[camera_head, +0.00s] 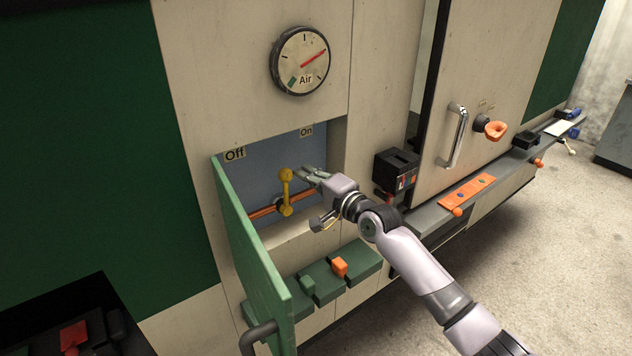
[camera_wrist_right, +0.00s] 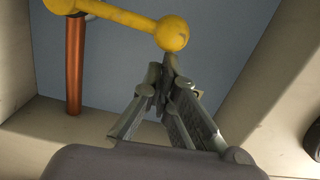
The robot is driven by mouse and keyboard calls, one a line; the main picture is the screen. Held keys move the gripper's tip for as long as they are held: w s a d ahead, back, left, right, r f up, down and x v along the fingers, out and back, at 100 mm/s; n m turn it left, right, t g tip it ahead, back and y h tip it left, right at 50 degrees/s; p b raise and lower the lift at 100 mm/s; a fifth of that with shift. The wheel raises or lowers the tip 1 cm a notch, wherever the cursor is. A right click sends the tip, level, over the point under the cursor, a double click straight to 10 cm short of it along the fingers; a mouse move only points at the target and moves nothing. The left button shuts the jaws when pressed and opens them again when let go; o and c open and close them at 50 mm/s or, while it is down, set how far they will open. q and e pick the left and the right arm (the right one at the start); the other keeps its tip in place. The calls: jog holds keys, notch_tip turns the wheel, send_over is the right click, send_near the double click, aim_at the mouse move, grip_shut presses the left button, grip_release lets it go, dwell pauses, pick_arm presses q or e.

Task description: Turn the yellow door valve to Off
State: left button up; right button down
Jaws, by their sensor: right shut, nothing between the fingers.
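The yellow door valve (camera_head: 286,190) is a short lever with knobbed ends, set in a blue-backed recess on an orange pipe. It stands roughly upright, between the Off label (camera_head: 235,154) on the left and the On label (camera_head: 306,132) on the right. My right gripper (camera_head: 305,174) is in the recess, just right of the lever's upper end. In the right wrist view, the yellow lever (camera_wrist_right: 130,18) shows ahead, and my right gripper (camera_wrist_right: 167,70) has its fingertips together just below the lever's knob. I cannot tell whether they touch it. My left gripper is not in view.
A green hatch door (camera_head: 252,260) stands open at the recess's left. A round Air gauge (camera_head: 300,62) is above. Green boxes with an orange switch (camera_head: 339,267) sit below. A black box (camera_head: 396,168) is to the right. Floor at right is clear.

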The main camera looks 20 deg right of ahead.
aim_at(284, 174)
jog(key=a+n+p, duration=0.2)
jog(key=s+a+r+n+p, duration=0.1)
jog(key=shift+r, duration=0.1)
jog(key=shift+a+n+p, duration=0.6)
jog(key=shift+a+n, duration=0.05)
jog(key=shift+n, duration=0.15)
jog(key=shift+s+a, duration=0.15)
jog(key=shift+a, duration=0.1)
pick_arm(q)
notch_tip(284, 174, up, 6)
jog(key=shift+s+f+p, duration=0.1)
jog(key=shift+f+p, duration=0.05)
jog(key=shift+p, duration=0.35)
pick_arm(e)
jog(key=shift+s+a+f+n+g+h, duration=0.25)
jog(key=shift+a+n, duration=0.2)
jog(key=shift+n, duration=0.25)
